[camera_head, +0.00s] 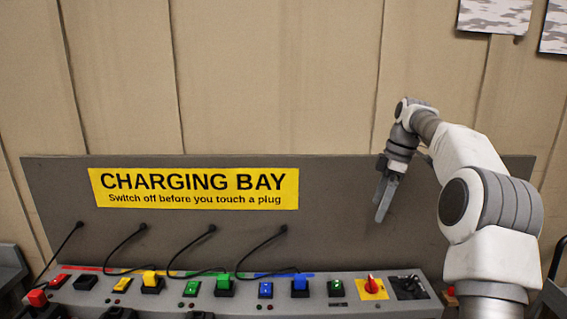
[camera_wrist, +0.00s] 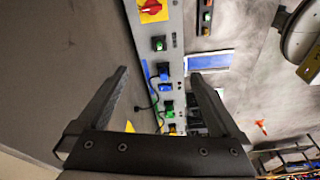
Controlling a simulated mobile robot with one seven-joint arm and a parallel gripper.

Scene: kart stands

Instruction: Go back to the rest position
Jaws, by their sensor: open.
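My gripper (camera_head: 385,202) hangs in front of the grey back panel (camera_head: 340,215), right of the yellow CHARGING BAY sign (camera_head: 193,188). Its fingers point down and stay above the sloped console. In the wrist view my gripper (camera_wrist: 158,75) shows two parted fingers with nothing held between them. My arm rises at the right and bends over to the left.
The console holds yellow (camera_head: 150,278), green (camera_head: 223,282) and blue (camera_head: 299,282) plugs in sockets. A red plug (camera_head: 37,298) sits at the left end, apart from an empty-looking black socket (camera_head: 85,282). A red knob (camera_head: 371,283) is below my gripper.

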